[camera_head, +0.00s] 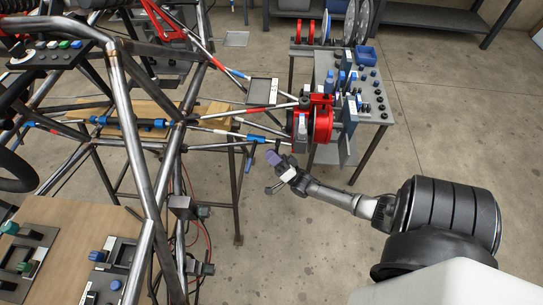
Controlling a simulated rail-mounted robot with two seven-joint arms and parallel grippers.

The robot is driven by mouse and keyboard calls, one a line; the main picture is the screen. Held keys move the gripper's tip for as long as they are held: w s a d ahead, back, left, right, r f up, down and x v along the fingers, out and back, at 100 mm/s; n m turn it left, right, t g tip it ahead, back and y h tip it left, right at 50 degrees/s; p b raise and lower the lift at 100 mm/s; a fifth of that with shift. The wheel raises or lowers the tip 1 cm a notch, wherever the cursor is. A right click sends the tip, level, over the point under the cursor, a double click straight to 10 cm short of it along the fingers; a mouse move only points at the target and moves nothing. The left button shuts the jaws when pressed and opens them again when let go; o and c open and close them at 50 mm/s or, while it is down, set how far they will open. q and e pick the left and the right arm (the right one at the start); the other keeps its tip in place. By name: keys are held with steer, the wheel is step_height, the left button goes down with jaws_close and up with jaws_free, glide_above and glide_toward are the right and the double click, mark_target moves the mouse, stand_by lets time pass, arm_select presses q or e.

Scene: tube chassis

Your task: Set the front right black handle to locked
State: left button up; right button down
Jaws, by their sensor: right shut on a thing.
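My right gripper (275,164) is in front of the red wheel hub (322,124), just below the end of a blue-tipped suspension rod (256,138). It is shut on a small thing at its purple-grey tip. That thing appears to be the front right black handle, but the gripper covers most of it, and its locked or unlocked position cannot be made out. The hub sits at the outer ends of several rods of the tube chassis (136,150). My left gripper is not in view.
A grey workbench (385,112) with blue and black fittings stands behind the hub. A wooden panel (62,215) with clamps lies at the lower left. Chassis tubes crowd the left side. The concrete floor (440,110) is open at the right.

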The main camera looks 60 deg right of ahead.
steer(key=c, duration=1.4)
jaws_free()
steer(key=shift+o, duration=1.3)
steer(key=shift+f, duration=0.1)
steer(key=v, duration=1.3)
steer(key=shift+s+f, duration=0.2)
steer(key=shift+s, duration=0.15)
